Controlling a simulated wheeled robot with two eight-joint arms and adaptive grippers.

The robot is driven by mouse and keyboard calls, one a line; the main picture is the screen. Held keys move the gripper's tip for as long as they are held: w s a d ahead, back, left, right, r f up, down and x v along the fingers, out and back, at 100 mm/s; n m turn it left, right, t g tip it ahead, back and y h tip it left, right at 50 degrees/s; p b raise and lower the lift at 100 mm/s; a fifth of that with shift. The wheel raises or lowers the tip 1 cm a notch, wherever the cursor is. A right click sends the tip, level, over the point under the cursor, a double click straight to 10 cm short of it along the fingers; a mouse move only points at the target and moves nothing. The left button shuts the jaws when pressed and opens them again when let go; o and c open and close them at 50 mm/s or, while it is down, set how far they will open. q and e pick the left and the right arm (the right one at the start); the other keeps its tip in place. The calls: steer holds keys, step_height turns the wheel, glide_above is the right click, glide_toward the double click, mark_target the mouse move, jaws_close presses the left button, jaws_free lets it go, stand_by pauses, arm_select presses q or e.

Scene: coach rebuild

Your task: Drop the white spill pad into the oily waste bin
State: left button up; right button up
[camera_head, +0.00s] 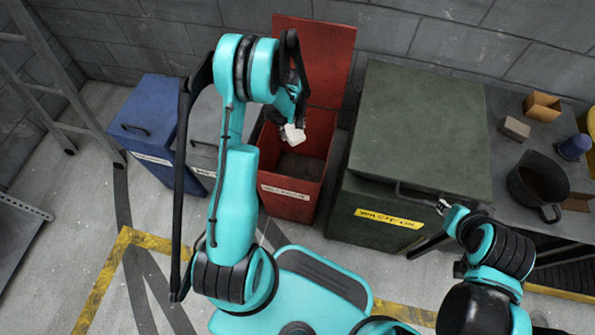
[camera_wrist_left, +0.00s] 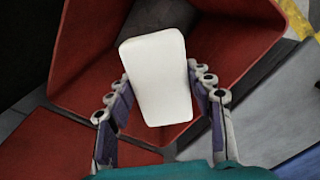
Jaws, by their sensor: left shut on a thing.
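The white spill pad (camera_head: 293,134) is in my left gripper (camera_head: 291,128), above the opening of a red bin (camera_head: 290,197) whose lid (camera_head: 318,55) stands open against the wall. In the left wrist view the pad (camera_wrist_left: 158,78) sits between the two fingers of my left gripper (camera_wrist_left: 160,92), which is shut on it. The red bin (camera_wrist_left: 245,55) shows behind and below the pad. The bin's label is too small to read surely. My right gripper (camera_head: 445,207) is beside the front handle of the green container; its jaws are too small to judge.
A green container (camera_head: 415,125) with a yellow "waste oil" label stands right of the red bin. Blue (camera_head: 147,128) and grey (camera_head: 203,140) bins stand left. A workbench (camera_head: 508,150) at right holds a dark pot (camera_head: 538,183) and small boxes.

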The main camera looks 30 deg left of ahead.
arm_select(q)
steer(key=o, duration=1.3)
step_height(320, 180, up, 12)
